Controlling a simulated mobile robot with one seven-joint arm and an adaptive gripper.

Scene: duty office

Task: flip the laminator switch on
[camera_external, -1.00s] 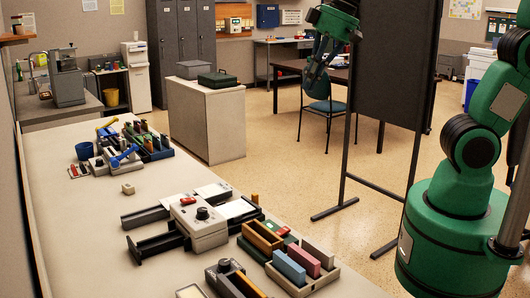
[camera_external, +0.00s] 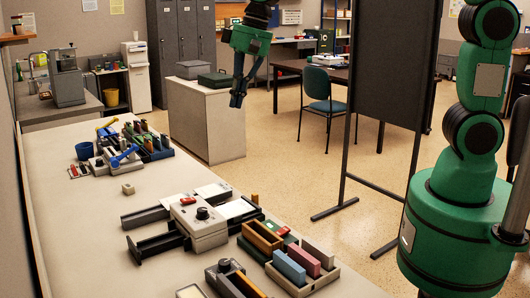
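A pale grey box-shaped device (camera_external: 204,234) stands on the near counter, with a black knob and a small red part on its top and dark tray-like arms at its sides. It looks like the laminator, but no label can be read. The switch position is too small to tell. My gripper (camera_external: 238,101) hangs in the air pointing down, high and well away from the device, in front of the white cabinet in the picture. Nothing shows in its fingers. They are seen edge-on, so their opening is unclear.
Wooden and grey holders with coloured blocks (camera_external: 290,267) stand close right of the device. A dark panel (camera_external: 394,90) stands on the floor at right.

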